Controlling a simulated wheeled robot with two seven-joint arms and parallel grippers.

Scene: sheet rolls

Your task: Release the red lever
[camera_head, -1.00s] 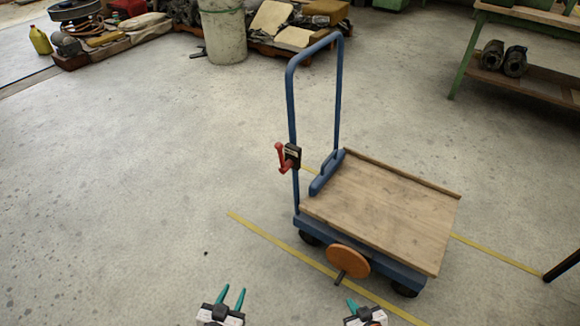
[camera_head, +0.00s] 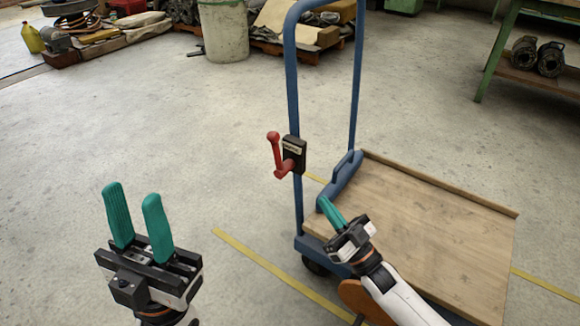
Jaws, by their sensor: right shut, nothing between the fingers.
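The red lever (camera_head: 276,155) is on a black box (camera_head: 293,155) fixed to the left upright of the blue cart handle. Its arm points up, with a round knob at the top. My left gripper (camera_head: 134,216) is at the lower left, fingers pointing up and apart, empty, well left of the lever. My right gripper (camera_head: 330,208) is shut and empty, below and right of the lever, in front of the cart's left edge. It does not touch the lever.
The cart has a wooden deck (camera_head: 430,220) and a blue handle frame (camera_head: 290,85). An orange wheel (camera_head: 357,296) is partly hidden by my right arm. A green bench (camera_head: 497,50) stands at the right back. The floor left of the cart is clear.

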